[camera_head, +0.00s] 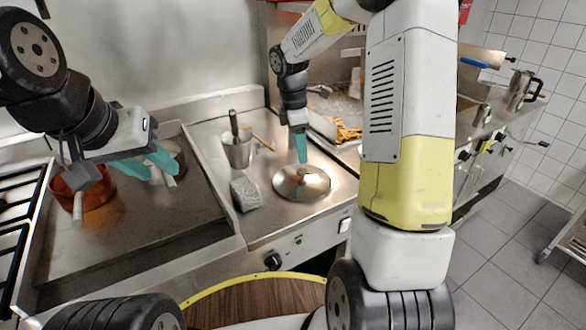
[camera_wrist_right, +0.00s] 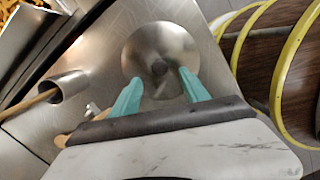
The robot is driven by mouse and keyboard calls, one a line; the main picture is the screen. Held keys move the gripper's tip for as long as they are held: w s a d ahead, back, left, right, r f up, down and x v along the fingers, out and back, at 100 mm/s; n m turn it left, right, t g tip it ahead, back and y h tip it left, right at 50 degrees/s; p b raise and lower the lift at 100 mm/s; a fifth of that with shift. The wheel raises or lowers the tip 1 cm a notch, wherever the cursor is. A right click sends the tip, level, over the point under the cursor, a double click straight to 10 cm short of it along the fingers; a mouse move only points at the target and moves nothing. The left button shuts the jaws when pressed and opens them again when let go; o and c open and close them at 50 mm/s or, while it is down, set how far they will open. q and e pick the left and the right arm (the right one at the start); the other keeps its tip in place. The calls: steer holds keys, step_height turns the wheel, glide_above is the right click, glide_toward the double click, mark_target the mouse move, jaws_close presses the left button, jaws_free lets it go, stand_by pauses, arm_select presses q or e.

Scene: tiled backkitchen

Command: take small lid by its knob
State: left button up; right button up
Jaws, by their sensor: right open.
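The small lid (camera_head: 302,187) is a round, shiny steel disc lying on the steel counter, right of centre. In the right wrist view the lid (camera_wrist_right: 150,42) shows its dark knob (camera_wrist_right: 159,68) standing at its middle. My right gripper (camera_head: 300,157) is above the lid, pointing down. In the wrist view my right gripper (camera_wrist_right: 159,76) is open, with its teal fingers on either side of the knob's line; whether they reach down to knob height I cannot tell. My left gripper (camera_head: 160,168) is over the left worktop, its teal fingers apart and seemingly empty.
A copper pot (camera_head: 88,196) and a second pot, partly hidden, stand near my left gripper. A steel container with utensils (camera_head: 238,152) and a grey block (camera_head: 245,194) stand left of the lid. A tray of fries (camera_head: 345,130) is behind. The counter in front of the lid is clear.

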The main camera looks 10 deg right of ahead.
mark_target(302, 171)
steer(key=f, duration=0.7)
steer(key=shift+d, duration=0.3)
jaws_close()
stand_by(1.0)
